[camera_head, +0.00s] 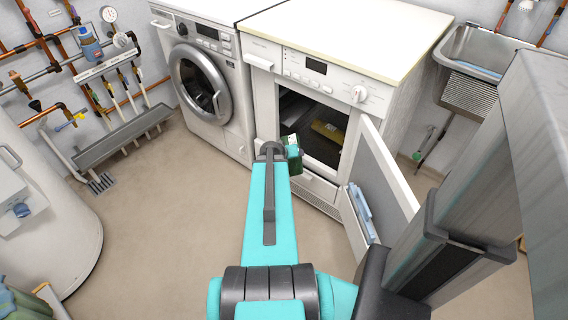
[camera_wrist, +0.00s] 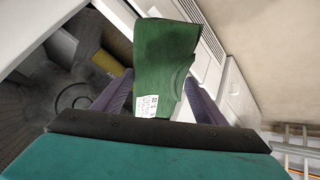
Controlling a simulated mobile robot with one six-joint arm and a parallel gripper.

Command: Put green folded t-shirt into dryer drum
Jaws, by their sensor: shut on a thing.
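The green folded t-shirt (camera_wrist: 165,50) stands up between the two fingers of my gripper (camera_wrist: 158,100) in the wrist view, with a white printed label on its lower part. My gripper is shut on it. In the head view the shirt (camera_head: 296,167) shows as a small dark green patch at the end of my arm, in front of the open dryer (camera_head: 350,72). The dryer drum (camera_wrist: 65,112) lies to the left of the shirt in the wrist view, dark inside. The shirt appears outside the opening. My wrist hides part of the shirt in the head view.
The dryer door (camera_head: 383,178) hangs open to the right of the opening. A yellow-olive item (camera_head: 328,131) lies inside the dryer. A front-loading washer (camera_head: 204,85) with its door shut stands to the left. A metal sink (camera_head: 480,55) is at the right.

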